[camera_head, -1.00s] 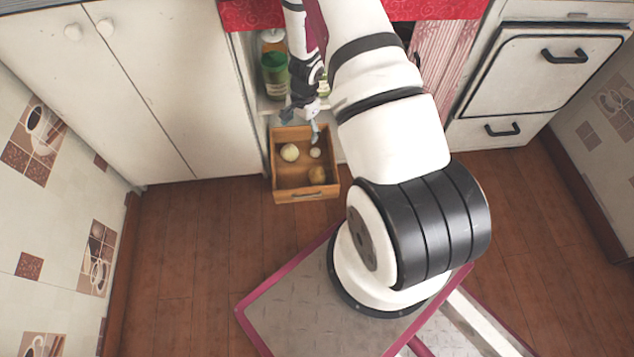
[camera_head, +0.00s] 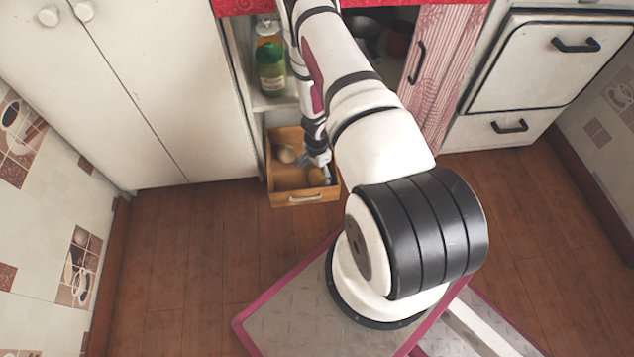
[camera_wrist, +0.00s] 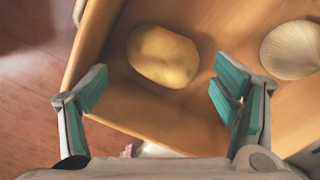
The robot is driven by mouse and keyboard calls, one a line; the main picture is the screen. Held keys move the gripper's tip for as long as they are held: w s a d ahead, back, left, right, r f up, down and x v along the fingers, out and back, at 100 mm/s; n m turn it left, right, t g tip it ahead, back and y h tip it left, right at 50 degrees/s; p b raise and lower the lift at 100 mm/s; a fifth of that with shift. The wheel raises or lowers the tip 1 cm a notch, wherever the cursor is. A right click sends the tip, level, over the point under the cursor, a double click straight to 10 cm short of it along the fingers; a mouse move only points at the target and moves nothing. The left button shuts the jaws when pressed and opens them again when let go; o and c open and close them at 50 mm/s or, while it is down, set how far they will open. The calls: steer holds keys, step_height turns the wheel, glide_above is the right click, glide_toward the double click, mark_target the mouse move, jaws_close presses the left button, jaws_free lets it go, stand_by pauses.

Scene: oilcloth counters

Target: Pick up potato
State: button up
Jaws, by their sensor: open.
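The potato (camera_wrist: 164,57) is yellow-brown and oval. It lies on the floor of an open wooden drawer (camera_head: 305,198), near one wall, and also shows in the head view (camera_head: 316,175), partly beside my gripper. My gripper (camera_wrist: 160,93) is open, with teal pads spread to either side of the potato in the picture. The potato appears just beyond the fingertips, and nothing is between the pads. In the head view my gripper (camera_head: 322,167) reaches down into the right part of the drawer.
A pale, ridged onion-like bulb (camera_wrist: 293,50) lies in the drawer to the right of the potato. The drawer walls stand close around my gripper. The wooden floor before the drawer is clear.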

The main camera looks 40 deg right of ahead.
mark_target(317, 176)
steer(key=shift+w+d+f+b, duration=0.1)
steer(key=shift+f+b, duration=0.7)
steer(key=shift+f, duration=0.6)
steer(key=shift+w+d+f+b, duration=0.1)
steer(key=shift+f+b, duration=0.7)
steer(key=shift+f, duration=0.6)
steer(key=shift+r, duration=0.1)
steer(key=shift+c, duration=0.2)
steer(key=c, duration=1)
